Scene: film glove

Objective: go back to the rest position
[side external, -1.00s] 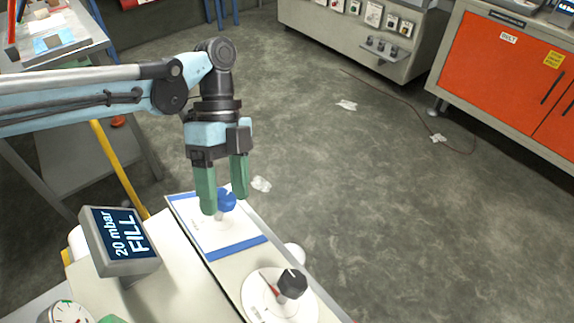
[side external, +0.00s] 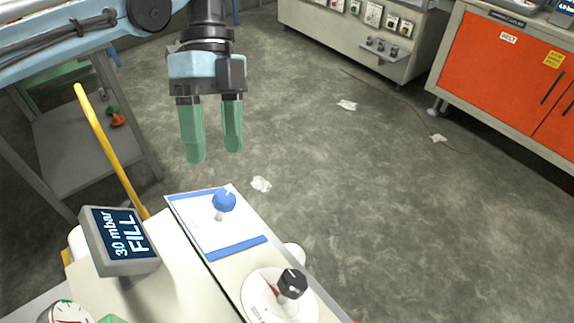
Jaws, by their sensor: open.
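My gripper (side external: 213,157) has two green fingers. They are apart with nothing between them, and they point down. The gripper hangs in the air above and a little left of a blue knob (side external: 224,201), clear of it. The knob stands on a short stem on a white plate with blue edges (side external: 240,236), on top of a pale cabinet. No fixed rest position is marked in view.
A display (side external: 120,240) on the cabinet reads "30 mbar FILL". A black knob (side external: 291,284) on a white round dial sits near the front, and a gauge (side external: 68,314) at bottom left. A yellow bar (side external: 108,150) rises at left. Open floor lies to the right.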

